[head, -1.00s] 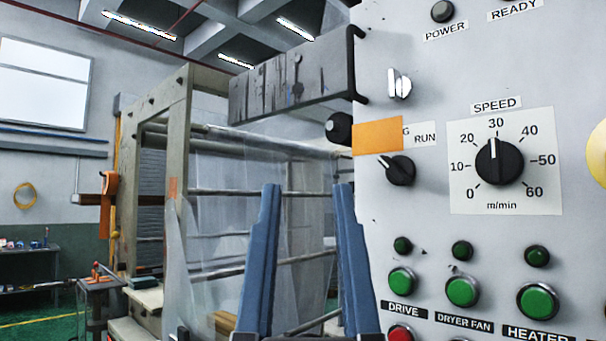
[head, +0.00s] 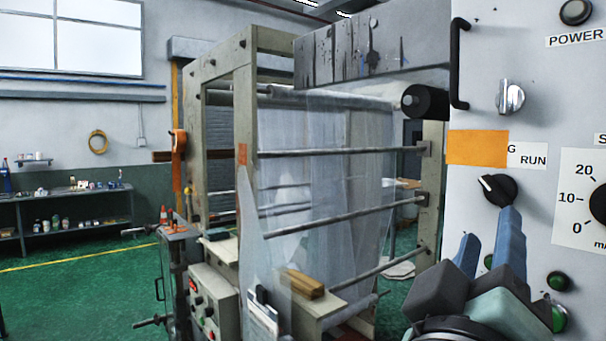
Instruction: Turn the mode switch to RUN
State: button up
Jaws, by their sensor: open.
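The mode switch (head: 497,190) is a black round knob with a white pointer mark on the light grey control panel (head: 480,120), at the right in the head view. Its pointer aims to the upper left, away from the RUN label (head: 533,160) at its upper right. An orange patch (head: 477,147) covers the other label except for a letter G. My gripper (head: 489,228) is open and empty, with its two blue fingers pointing up just below the switch in the picture. The right finger's tip overlaps the knob's lower edge; I cannot tell whether it touches.
A speed dial (head: 598,203) and a silver key-like switch (head: 511,97) are near the mode switch. A black bar handle (head: 459,63) stands out from the panel's left edge. A film machine frame (head: 247,150) with rollers fills the middle. Green floor (head: 80,290) is open at left.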

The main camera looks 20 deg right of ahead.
aim_at(495, 196)
jog(key=p+x, duration=0.3)
jog(key=x, duration=0.5)
jog(key=shift+w+d+r, duration=0.1)
jog(key=shift+d, duration=0.05)
grip_shut()
